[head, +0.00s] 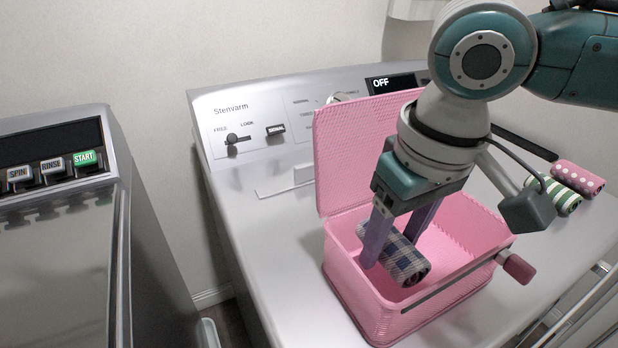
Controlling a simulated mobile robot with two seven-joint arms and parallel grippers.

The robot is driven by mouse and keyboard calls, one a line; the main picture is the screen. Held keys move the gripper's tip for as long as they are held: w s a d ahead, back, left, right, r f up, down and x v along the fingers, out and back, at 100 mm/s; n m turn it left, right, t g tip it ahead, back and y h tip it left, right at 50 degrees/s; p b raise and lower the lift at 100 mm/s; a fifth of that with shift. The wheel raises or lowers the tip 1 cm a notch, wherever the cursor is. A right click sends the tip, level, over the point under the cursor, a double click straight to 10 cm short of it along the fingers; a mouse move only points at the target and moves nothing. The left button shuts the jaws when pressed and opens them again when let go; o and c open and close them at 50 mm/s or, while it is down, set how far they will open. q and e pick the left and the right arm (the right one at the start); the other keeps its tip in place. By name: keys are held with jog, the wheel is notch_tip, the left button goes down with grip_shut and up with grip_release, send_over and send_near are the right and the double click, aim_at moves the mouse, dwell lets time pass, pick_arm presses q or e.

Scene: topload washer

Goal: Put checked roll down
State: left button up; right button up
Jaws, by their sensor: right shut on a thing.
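The checked roll (404,262), a blue-grey and cream plaid cylinder, is between the fingers of my right gripper (392,245). My right gripper is shut on it and points down. The roll is over or inside the open pink basket (372,311); I cannot tell whether it touches the basket's floor. The basket stands on the washer top with its lid (352,140) raised at the back. Part of the basket's inside is hidden by my gripper. My left gripper is not in view.
A green striped roll (556,196) and a pink dotted roll (578,178) lie at the right on the washer (265,250). The washer's control panel (250,120) is behind. A second machine (60,250) stands at the left. The washer top left of the basket is clear.

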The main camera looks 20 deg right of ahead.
aim_at(388, 261)
jog(key=shift+f, duration=2)
jog(key=o, duration=1.3)
jog(key=shift+f+b, duration=0.15)
jog(key=shift+b, duration=0.15)
jog(key=shift+r, duration=0.35)
jog(key=r, duration=0.3)
jog(key=s+r+p, duration=0.1)
jog(key=r, duration=0.3)
jog(key=r+p, duration=0.1)
jog(key=r, duration=0.2)
jog(key=shift+s+r, duration=0.3)
jog(key=shift+r, duration=0.1)
jog(key=shift+s+r, duration=0.1)
jog(key=shift+r, duration=0.25)
